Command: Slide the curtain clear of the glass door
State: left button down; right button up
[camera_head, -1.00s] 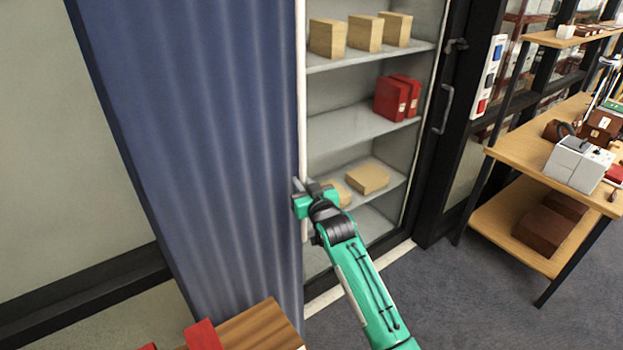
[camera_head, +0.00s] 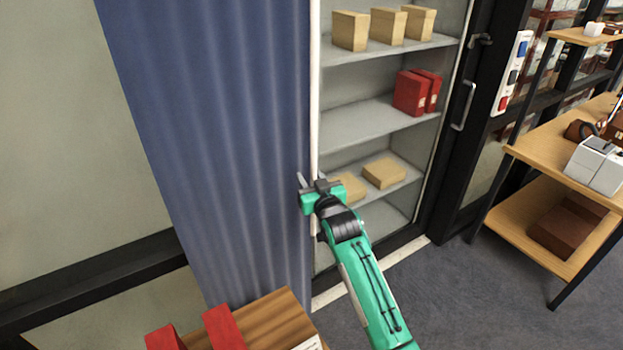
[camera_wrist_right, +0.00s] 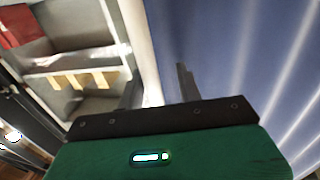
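The blue curtain (camera_head: 220,130) hangs in folds at the left of the head view, with a white upright bar (camera_head: 315,90) along its right edge. Right of the bar, the glass door (camera_head: 368,125) shows shelves behind it; what lies behind the curtain is hidden. My green right gripper (camera_head: 314,181) is at the bar, low on the curtain, one finger on each side. In the right wrist view, the bar (camera_wrist_right: 160,50) runs between the fingers (camera_wrist_right: 158,92) and the curtain (camera_wrist_right: 230,50) fills the right side. My left gripper is out of view.
Tan boxes (camera_head: 350,31) and red boxes (camera_head: 411,93) stand on the shelves. A door handle (camera_head: 463,105) is on the dark frame. A wooden box (camera_head: 265,325) with red pieces is at the bottom. A wooden bench (camera_head: 555,150) stands right; carpet (camera_head: 445,290) lies clear between.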

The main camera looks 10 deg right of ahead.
jog(key=shift+d, duration=0.1)
jog(key=s+d+b, duration=0.2)
jog(key=s+b, duration=0.2)
jog(key=s, duration=0.9)
jog(key=shift+s+d, duration=0.25)
